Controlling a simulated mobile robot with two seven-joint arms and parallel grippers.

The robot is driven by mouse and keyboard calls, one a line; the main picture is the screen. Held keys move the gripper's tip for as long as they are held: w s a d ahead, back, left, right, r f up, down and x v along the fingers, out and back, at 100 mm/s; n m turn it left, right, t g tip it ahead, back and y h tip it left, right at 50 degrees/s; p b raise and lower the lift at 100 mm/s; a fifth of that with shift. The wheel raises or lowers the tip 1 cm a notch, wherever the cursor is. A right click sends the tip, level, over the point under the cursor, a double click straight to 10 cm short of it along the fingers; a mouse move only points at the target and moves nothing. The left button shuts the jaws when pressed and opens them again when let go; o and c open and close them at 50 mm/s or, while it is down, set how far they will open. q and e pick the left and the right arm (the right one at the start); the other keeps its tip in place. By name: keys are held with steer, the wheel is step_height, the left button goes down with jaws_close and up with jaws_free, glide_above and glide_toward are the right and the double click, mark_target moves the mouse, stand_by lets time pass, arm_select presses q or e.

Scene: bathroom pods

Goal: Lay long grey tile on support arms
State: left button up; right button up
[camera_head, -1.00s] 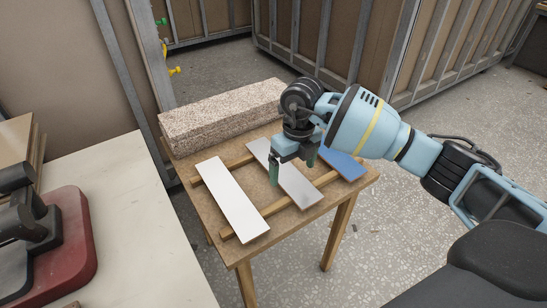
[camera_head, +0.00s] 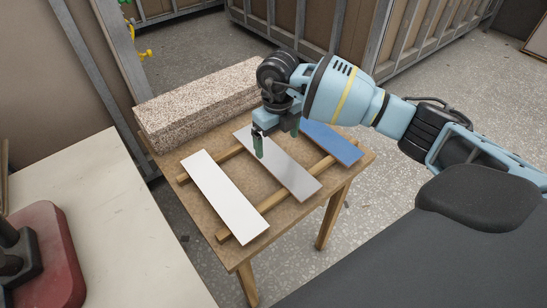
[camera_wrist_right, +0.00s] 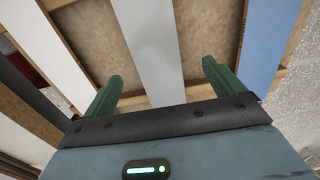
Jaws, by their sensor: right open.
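The long grey tile (camera_head: 290,173) lies between a white tile (camera_head: 225,197) and a blue tile (camera_head: 335,143), across two wooden strips on a small wooden table. My right gripper (camera_head: 277,138) is open and empty over the far half of the grey tile. In the right wrist view, its two green fingers (camera_wrist_right: 162,75) stand apart, one on each side of the grey tile (camera_wrist_right: 150,45). Whether they touch the tile cannot be told. My left gripper is not in view. I cannot make out support arms.
A speckled stone block (camera_head: 200,115) occupies the back of the table (camera_head: 218,222). A pale worktop (camera_head: 110,225) with a red-based device (camera_head: 58,262) stands at the left. Metal-framed panels (camera_head: 330,30) stand behind. Open speckled floor lies to the right.

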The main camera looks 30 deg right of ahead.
mark_target(274, 157)
steer(key=shift+a+f, duration=0.15)
steer(key=shift+f, duration=0.25)
steer(key=f, duration=0.4)
steer(key=shift+w+a+f, duration=0.15)
steer(key=shift+w+a, duration=0.05)
steer(key=shift+w, duration=0.1)
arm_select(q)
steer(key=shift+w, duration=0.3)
arm_select(e)
steer(key=shift+c, duration=0.3)
steer(key=c, duration=1.3)
steer(key=shift+r, duration=0.6)
steer(key=r, duration=0.2)
steer(key=shift+s+a+r, duration=0.2)
steer(key=shift+a+r, duration=0.1)
steer(key=shift+a, duration=0.1)
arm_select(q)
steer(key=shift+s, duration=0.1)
arm_select(e)
steer(key=s+a, duration=0.3)
steer(key=a, duration=0.1)
steer(key=s+a+r, duration=0.1)
steer(key=s+a, duration=0.1)
steer(key=a, duration=0.2)
steer(key=s+a, duration=0.3)
steer(key=a, duration=0.1)
steer(key=shift+s+a+r, duration=0.15)
steer(key=shift+s+a, duration=0.05)
steer(key=shift+s, duration=0.15)
